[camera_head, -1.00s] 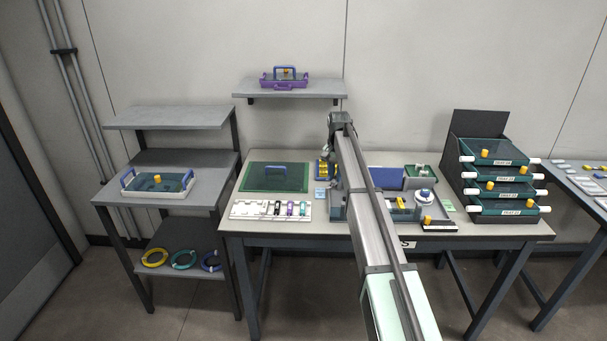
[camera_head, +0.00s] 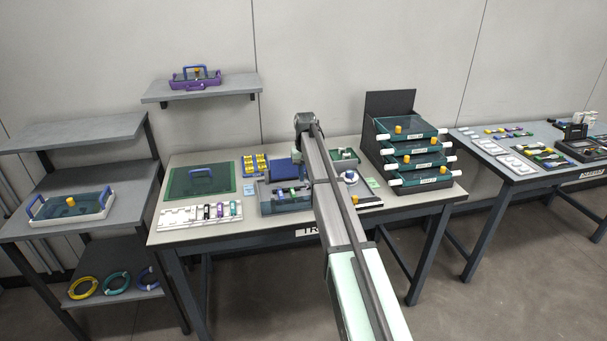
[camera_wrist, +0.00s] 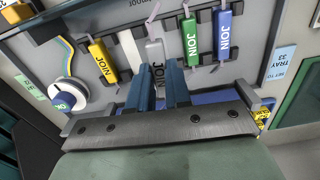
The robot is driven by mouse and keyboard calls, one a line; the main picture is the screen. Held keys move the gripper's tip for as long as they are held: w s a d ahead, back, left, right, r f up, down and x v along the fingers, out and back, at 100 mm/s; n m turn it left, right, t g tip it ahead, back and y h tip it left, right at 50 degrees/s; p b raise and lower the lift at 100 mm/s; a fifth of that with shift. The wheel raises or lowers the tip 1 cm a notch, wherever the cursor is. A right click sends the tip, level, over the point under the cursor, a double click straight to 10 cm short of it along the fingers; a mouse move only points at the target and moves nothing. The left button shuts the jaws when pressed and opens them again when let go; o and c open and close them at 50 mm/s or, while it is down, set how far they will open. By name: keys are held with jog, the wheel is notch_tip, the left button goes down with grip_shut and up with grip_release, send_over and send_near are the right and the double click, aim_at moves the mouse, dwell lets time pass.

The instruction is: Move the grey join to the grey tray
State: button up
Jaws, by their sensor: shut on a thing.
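The grey join (camera_wrist: 157,55) is upright between the two blue fingers of my gripper (camera_wrist: 160,85) in the wrist view; they are shut on it. Its lower end is hidden by the fingers. It is still close to the row of other joins on the grey fixture. In the head view my gripper and the grey join are hidden behind my arm. A pale grey tray (camera_head: 40,217) with blue handles, a dark cover and an orange knob stands on the left table.
In the wrist view a yellow join (camera_wrist: 102,62) is to the left, and a green join (camera_wrist: 190,42) and a blue join (camera_wrist: 222,38) to the right. A white round knob (camera_wrist: 68,95) is at left. A tray rack (camera_head: 412,150) stands on the bench's right; a purple tray (camera_head: 195,78) sits on the wall shelf.

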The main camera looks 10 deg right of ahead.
aim_at(305, 194)
jog(key=shift+f+n, duration=0.1)
jog(key=shift+n, duration=0.2)
jog(key=shift+f, duration=0.1)
jog(key=shift+f, duration=2.1)
jog(key=shift+f, duration=0.55)
jog(key=o, duration=0.9)
